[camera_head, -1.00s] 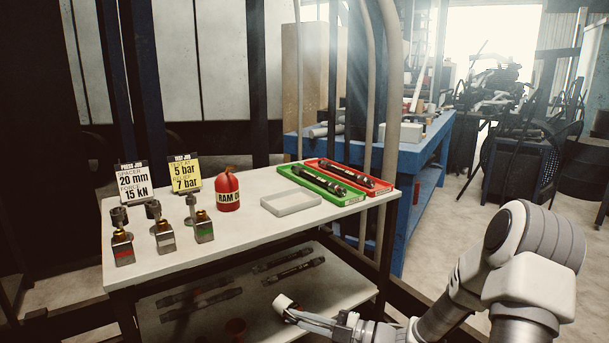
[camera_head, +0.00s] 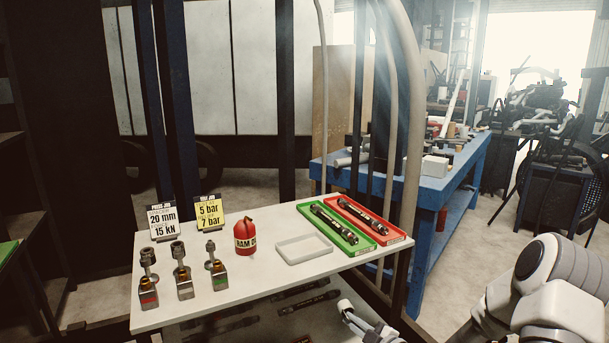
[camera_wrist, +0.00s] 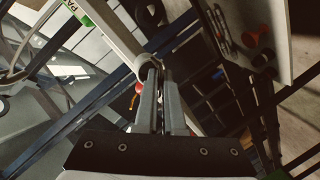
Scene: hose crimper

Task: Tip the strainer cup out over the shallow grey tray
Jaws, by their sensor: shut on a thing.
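The shallow grey tray (camera_head: 303,249) lies on the upper shelf, right of the red can, and its floor looks empty. My gripper (camera_head: 352,315) is low at the bottom of the head view, in front of the shelf and right of the tray. It is shut on a small pale, rounded thing (camera_head: 345,306), apparently the strainer cup. In the wrist view my gripper's long fingers (camera_wrist: 158,75) come close together around a dark-rimmed round end (camera_wrist: 151,64). The cup's inside and contents are hidden, and its tilt cannot be told.
A red can (camera_head: 245,238), a green tray (camera_head: 333,226) and a red tray (camera_head: 368,221) with dark hoses stand on the shelf (camera_head: 240,292). Several metal fittings stand at left before two sign cards. Upright posts and pipes rise behind the shelf's right end. A lower shelf holds more hoses.

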